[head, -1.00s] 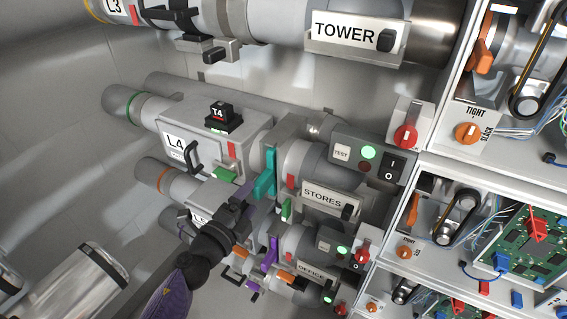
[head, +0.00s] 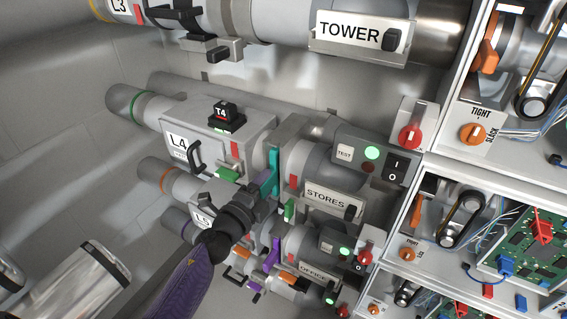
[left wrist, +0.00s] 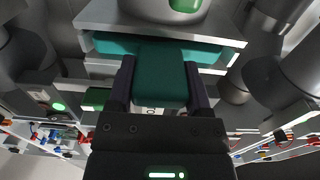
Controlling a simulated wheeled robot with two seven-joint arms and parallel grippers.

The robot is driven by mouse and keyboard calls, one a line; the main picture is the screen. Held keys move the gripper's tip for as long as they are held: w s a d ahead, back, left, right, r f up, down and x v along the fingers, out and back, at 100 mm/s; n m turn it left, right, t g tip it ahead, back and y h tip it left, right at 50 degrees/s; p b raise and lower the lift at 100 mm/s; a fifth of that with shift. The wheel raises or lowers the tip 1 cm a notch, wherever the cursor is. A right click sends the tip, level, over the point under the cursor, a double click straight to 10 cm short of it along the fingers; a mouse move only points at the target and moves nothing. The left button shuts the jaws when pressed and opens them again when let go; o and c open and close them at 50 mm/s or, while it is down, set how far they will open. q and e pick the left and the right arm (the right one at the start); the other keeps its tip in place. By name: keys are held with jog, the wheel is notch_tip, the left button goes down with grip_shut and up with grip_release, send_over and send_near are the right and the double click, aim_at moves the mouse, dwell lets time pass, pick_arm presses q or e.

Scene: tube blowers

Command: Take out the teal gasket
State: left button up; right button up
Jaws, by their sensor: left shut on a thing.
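The teal gasket (head: 274,172) stands in the grey joint between the L4 unit (head: 190,130) and the STORES pipe (head: 315,165). In the left wrist view the gasket (left wrist: 162,75) shows as a wide teal bar under a grey plate edge, with a tab toward me. My left gripper (head: 262,190) has its fingers on both sides of this tab and is shut on it; its fingertips also show in the left wrist view (left wrist: 160,88). The gasket's inner part is hidden in the joint. My right gripper is not in view.
The STORES switch box (head: 372,160) has a lit green lamp. The TOWER pipe (head: 350,35) runs above. Purple (head: 272,252) and green tabs sit near the gripper. Shelves with circuit boards (head: 530,240) stand at the right.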

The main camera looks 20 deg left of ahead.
pick_arm(q)
jog(key=shift+c, duration=0.9)
jog(key=shift+s+a+p, duration=0.15)
jog(key=shift+s+p, duration=0.2)
jog(key=shift+s, duration=1.25)
jog(key=s, duration=0.7)
jog(key=shift+s+a, duration=0.3)
jog(key=shift+s, duration=0.2)
